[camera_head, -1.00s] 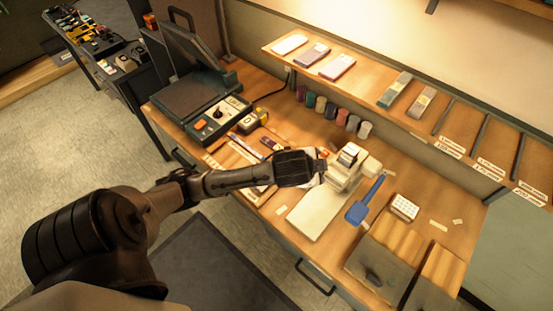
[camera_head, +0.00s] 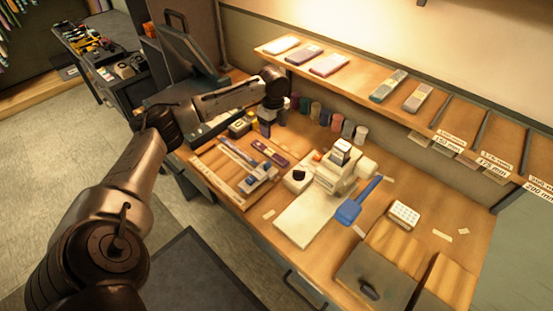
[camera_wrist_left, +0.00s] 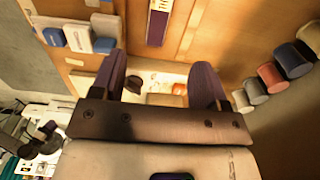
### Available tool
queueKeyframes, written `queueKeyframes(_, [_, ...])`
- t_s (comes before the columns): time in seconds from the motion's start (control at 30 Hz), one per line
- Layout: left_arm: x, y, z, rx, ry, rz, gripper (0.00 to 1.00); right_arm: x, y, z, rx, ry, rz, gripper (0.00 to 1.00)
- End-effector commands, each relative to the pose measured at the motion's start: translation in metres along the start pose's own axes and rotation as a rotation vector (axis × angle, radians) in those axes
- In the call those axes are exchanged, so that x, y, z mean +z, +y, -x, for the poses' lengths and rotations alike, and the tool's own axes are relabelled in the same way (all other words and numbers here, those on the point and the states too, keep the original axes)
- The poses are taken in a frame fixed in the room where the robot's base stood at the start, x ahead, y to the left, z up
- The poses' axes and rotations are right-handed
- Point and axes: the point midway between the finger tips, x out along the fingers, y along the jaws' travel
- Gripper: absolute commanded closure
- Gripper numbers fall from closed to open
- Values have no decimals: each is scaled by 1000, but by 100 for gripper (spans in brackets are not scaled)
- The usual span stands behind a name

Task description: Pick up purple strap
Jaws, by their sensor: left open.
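A dark purple strap (camera_head: 270,153) with a pale label lies on the wooden work surface behind a blue and white tool. It also shows in the left wrist view at the top (camera_wrist_left: 158,25), beyond the fingertips and apart from them. My left gripper (camera_head: 266,129) points down over the bench, near the row of spools, just behind the strap. In the left wrist view its two dark fingers (camera_wrist_left: 160,65) are spread apart with nothing held between them. My right gripper is in neither view.
Several coloured spools (camera_head: 335,122) stand along the back. A shelf (camera_head: 360,80) above holds several flat packs. A cream press (camera_head: 336,172), a blue-handled tool (camera_head: 358,203) and a white keypad (camera_head: 405,212) stand to the right. A dark lidded machine (camera_head: 190,60) is at left.

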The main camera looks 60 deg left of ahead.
Motion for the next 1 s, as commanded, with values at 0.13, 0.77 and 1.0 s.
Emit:
queueKeyframes(0.13, [1, 1, -26, 5, -2, -2, 32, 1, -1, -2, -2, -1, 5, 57])
queueKeyframes(0.77, [0, 0, -83, 0, -1, -2, 32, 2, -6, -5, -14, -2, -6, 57])
queueKeyframes(1.0, [-4, 1, -108, 2, -1, -1, 32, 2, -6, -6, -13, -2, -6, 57])
